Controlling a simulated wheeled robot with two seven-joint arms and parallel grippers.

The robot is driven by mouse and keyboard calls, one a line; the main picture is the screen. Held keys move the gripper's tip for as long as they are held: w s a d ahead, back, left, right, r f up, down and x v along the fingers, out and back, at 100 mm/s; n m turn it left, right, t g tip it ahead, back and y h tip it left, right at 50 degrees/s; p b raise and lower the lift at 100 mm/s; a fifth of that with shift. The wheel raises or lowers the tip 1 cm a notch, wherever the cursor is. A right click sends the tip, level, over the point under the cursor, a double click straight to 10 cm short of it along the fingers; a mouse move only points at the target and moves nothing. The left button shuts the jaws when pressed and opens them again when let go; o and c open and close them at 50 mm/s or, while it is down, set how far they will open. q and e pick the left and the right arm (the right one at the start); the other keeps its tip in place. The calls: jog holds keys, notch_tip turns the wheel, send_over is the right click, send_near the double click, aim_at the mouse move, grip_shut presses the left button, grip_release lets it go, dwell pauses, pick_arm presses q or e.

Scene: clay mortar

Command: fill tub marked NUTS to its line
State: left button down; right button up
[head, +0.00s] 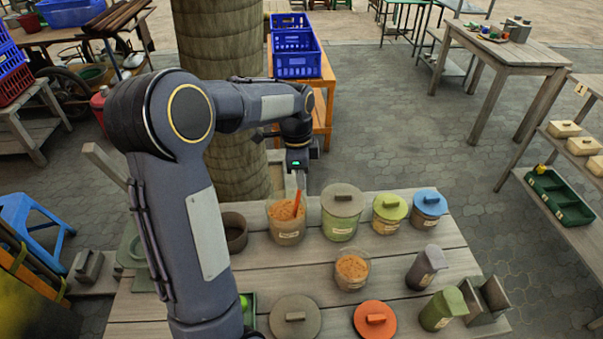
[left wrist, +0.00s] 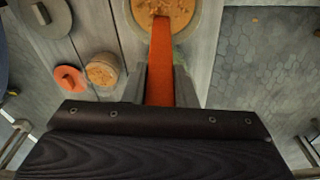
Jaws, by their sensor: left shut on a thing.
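My left gripper (head: 299,170) is shut on an orange scoop (head: 297,201) above the back of the wooden table. The scoop points down into a large open tub (head: 287,237) of orange-brown bits; its end is hidden by the contents. In the left wrist view the orange scoop (left wrist: 161,62) runs from between my fingers to the tub's contents (left wrist: 172,12). A smaller open tub (head: 351,282), also holding orange-brown bits, stands in front and to the right. Its label is too small to read, and I cannot make out a line. My right gripper is not in view.
Lidded tubs with grey (head: 343,199), yellow-green (head: 390,206) and blue (head: 430,201) lids stand at the table's back right. Loose grey (head: 295,318) and orange (head: 375,320) lids lie in front. Dark (head: 427,267) and green (head: 443,310) containers stand at right.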

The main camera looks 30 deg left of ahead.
pick_arm(q)
jog(key=shift+r, duration=0.15)
dwell(0.4)
notch_tip(320, 180, up, 10)
jog(key=p, duration=0.8)
jog(key=shift+f, duration=0.2)
